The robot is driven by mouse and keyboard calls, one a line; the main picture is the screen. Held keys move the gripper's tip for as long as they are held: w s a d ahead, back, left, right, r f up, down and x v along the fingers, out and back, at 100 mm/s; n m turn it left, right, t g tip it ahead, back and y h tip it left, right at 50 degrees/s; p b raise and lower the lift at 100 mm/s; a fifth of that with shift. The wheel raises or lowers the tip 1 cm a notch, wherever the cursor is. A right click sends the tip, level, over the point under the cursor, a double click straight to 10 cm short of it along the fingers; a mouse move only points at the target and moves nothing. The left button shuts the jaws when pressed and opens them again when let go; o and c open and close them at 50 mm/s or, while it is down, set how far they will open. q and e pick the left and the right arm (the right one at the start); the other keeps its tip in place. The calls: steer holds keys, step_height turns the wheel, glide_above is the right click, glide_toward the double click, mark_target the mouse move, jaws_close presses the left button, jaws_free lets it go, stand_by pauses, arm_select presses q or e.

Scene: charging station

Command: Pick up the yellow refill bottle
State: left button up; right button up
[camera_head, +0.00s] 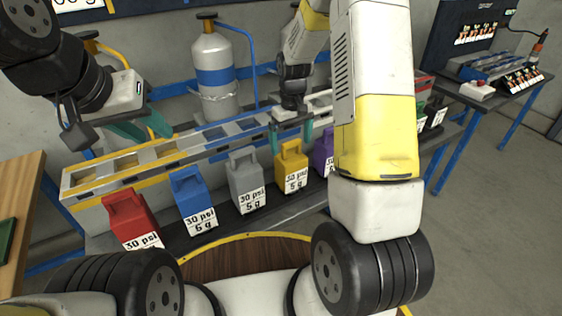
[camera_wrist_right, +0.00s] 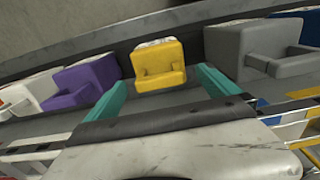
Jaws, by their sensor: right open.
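The yellow refill bottle (camera_head: 291,168) stands upright on the dark shelf, between the grey bottle (camera_head: 246,181) and the purple bottle (camera_head: 322,152). In the right wrist view the yellow bottle (camera_wrist_right: 159,66) lies ahead, between the lines of my two teal fingers. My right gripper (camera_head: 291,133) is open and empty just above the yellow bottle; it also shows in the right wrist view (camera_wrist_right: 160,90). I see no contact with the bottle. My left gripper (camera_head: 143,131) hangs at the upper left, far from the yellow bottle, with its teal fingers apart and nothing between them.
A red bottle (camera_head: 131,219) and a blue bottle (camera_head: 192,200) stand left of the grey one. A yellow-and-white slotted rail (camera_head: 84,180) runs behind the bottles. A gas cylinder (camera_head: 213,72) stands behind it. My right arm hides part of the shelf's right side.

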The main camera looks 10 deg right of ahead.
mark_target(291, 156)
step_height(291, 156, down, 4)
steer(key=shift+s+r, duration=0.15)
steer(key=c, duration=1.7)
steer(key=shift+r, duration=0.1)
steer(key=c, duration=0.3)
steer(key=shift+r, duration=0.15)
